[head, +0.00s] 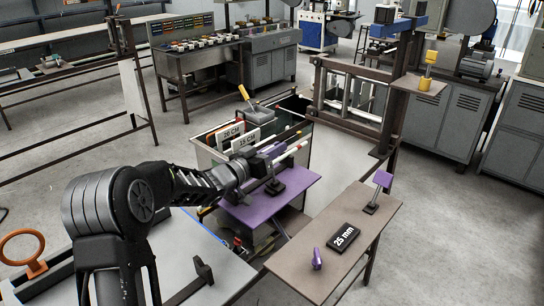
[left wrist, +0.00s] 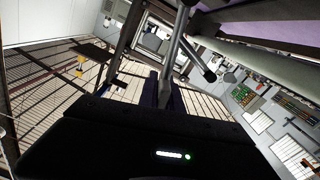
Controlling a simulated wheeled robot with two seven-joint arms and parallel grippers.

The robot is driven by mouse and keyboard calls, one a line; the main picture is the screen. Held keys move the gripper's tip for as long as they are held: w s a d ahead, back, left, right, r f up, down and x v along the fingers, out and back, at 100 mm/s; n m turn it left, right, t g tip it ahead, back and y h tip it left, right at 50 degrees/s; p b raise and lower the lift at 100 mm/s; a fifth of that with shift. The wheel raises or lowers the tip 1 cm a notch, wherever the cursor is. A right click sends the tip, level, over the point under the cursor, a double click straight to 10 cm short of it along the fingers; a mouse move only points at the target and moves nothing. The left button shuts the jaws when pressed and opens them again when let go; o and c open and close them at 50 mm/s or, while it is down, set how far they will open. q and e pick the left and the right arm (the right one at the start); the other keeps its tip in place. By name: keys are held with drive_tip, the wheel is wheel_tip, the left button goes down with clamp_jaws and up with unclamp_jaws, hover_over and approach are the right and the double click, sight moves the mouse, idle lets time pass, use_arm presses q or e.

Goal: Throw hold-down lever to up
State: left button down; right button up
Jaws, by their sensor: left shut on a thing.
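My left gripper (head: 272,160) reaches over a purple plate (head: 262,207) in the head view and is shut on a thin grey metal lever. The arm and gripper hide most of this lever in the head view. In the left wrist view the grey lever (left wrist: 177,45) runs down between the fingers of my left gripper (left wrist: 166,92), and a rod with a dark knob (left wrist: 209,75) branches off to the right. My right gripper is not in view.
A brown table (head: 330,235) at the right carries a black "25 mm" block (head: 343,238), a purple knob (head: 317,259) and a purple-topped lever (head: 383,180). Behind the gripper stands a bin with "20 CM" and "15 CM" signs (head: 230,132). Floor at the right is clear.

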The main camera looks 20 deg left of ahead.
use_arm(q)
drive_tip(key=s+d+f+m+b, duration=0.1)
drive_tip(key=s+d+m+b, duration=0.1)
drive_tip(key=d+m+b, duration=0.4)
drive_tip(key=shift+s+d+m+b, duration=0.15)
drive_tip(key=shift+d+m+b, duration=0.4)
drive_tip(key=shift+b, duration=2.05)
drive_tip(key=shift+f, duration=0.15)
drive_tip(key=c, duration=1.5)
unclamp_jaws()
drive_tip(key=shift+a, duration=0.1)
drive_tip(key=shift+s, duration=0.1)
drive_tip(key=shift+v, duration=3.85)
